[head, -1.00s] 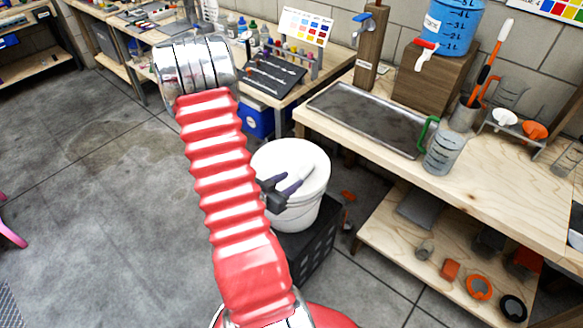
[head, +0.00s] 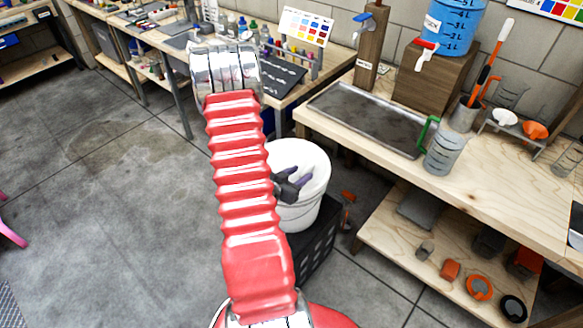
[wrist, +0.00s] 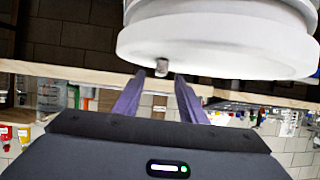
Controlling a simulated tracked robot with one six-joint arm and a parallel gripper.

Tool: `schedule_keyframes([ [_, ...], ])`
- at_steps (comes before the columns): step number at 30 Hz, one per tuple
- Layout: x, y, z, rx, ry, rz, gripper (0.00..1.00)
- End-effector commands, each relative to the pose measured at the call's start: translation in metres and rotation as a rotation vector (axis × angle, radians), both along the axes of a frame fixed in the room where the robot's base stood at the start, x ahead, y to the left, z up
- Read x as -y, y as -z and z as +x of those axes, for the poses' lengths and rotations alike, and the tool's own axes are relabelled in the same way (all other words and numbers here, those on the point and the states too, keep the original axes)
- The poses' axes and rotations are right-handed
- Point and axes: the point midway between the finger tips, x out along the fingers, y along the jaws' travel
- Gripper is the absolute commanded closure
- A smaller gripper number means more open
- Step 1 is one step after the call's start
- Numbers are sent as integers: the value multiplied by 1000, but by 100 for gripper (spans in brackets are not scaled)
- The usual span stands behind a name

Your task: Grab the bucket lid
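The white bucket (head: 300,212) has its round white lid (head: 314,166) on top; my arm hides its left side in the head view. In the wrist view, the lid (wrist: 225,45) fills the upper part, seen edge-on. A small grey knob (wrist: 162,68) stands out from it. My gripper (wrist: 160,77) is open, its two purple fingers apart with the knob in line with the gap, just at or beyond the tips. I cannot tell whether they touch it. In the head view, my gripper (head: 302,174) overlaps the lid.
The bucket stands on a black crate (head: 318,252). A wooden workbench (head: 470,190) with a metal tray (head: 370,118) is close on the right, with a cluttered lower shelf (head: 385,238). Another bench is behind. The concrete floor (head: 100,220) on the left is clear.

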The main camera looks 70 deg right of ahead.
Motion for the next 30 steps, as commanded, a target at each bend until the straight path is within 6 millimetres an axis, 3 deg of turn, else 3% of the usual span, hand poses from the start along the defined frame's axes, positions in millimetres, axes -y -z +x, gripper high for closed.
schedule_keyframes([
  [9,29,13,-8,1,1,0,62],
  [25,29,13,-8,0,0,0,62],
  [30,29,13,-8,0,0,0,74],
])
